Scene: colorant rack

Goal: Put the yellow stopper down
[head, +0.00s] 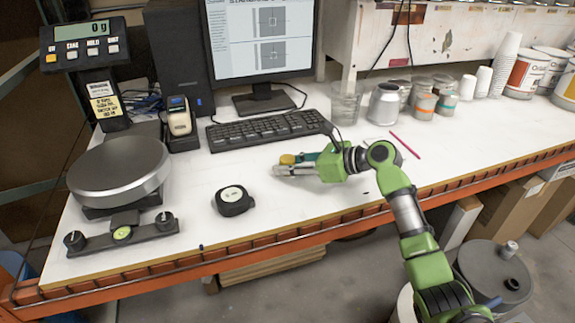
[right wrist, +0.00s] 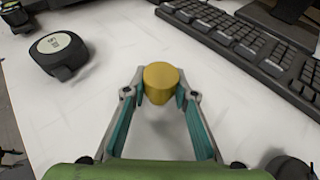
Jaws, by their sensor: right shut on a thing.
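The yellow stopper (right wrist: 161,84) is a small tapered plug with a round flat top. My right gripper (right wrist: 160,90) is shut on it, with a fingertip on each side. In the head view the stopper (head: 287,159) shows at the tip of my right gripper (head: 290,164), low over the white table in front of the keyboard. I cannot tell whether the stopper touches the table. My left gripper is not in view.
A black keyboard (head: 265,130) lies just behind the gripper. A black round device (head: 233,200) sits to its left, and a scale (head: 119,168) farther left. Cups and cans stand at the back right. The table (head: 300,205) in front is clear.

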